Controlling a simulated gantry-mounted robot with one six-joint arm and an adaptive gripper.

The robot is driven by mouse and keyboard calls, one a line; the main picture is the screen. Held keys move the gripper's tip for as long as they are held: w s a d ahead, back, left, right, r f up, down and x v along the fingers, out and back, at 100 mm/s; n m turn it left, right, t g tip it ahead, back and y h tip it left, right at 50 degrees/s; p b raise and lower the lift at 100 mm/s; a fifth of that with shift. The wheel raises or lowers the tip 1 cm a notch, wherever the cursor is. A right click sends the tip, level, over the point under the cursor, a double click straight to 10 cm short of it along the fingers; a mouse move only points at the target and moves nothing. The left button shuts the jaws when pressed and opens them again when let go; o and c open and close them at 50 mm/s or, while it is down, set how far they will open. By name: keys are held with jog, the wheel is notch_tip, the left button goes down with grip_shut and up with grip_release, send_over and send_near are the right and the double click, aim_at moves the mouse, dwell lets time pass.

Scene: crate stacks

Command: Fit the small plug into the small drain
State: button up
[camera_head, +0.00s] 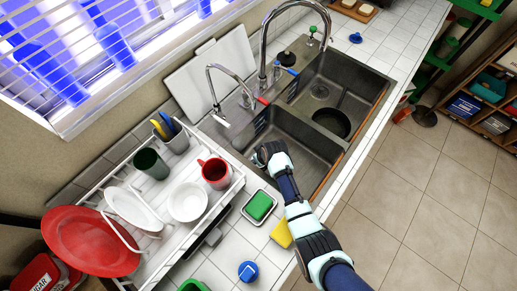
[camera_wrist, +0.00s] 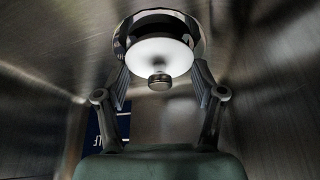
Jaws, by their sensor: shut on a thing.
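The small plug (camera_wrist: 158,58) is a white disc with a metal knob, seen in the wrist view between my fingertips. My gripper (camera_wrist: 160,78) is shut on it. The small drain (camera_wrist: 190,22) is a shiny metal ring in the basin floor, partly hidden behind the plug. The plug overlaps the ring in this view; I cannot tell whether it touches or sits in it. In the head view my gripper (camera_head: 268,155) is down inside the left basin (camera_head: 305,147), and the plug and drain there are hidden.
Steel basin walls surround my gripper closely. The right basin holds a dark pan (camera_head: 332,122) and has its own drain (camera_head: 320,91). A faucet (camera_head: 228,70) arches near the left basin. A dish rack (camera_head: 150,225), green sponge (camera_head: 258,205) and yellow sponge (camera_head: 281,234) stand nearby.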

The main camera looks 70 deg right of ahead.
jog(key=shift+f+b, duration=0.55)
jog(key=shift+f, duration=0.3)
jog(key=o, duration=1.3)
jog(key=shift+f, duration=0.2)
jog(key=shift+o, duration=0.2)
jog(key=v, duration=0.8)
jog(key=shift+d+r, duration=0.1)
jog(key=shift+r, duration=0.25)
jog(key=shift+w, duration=0.1)
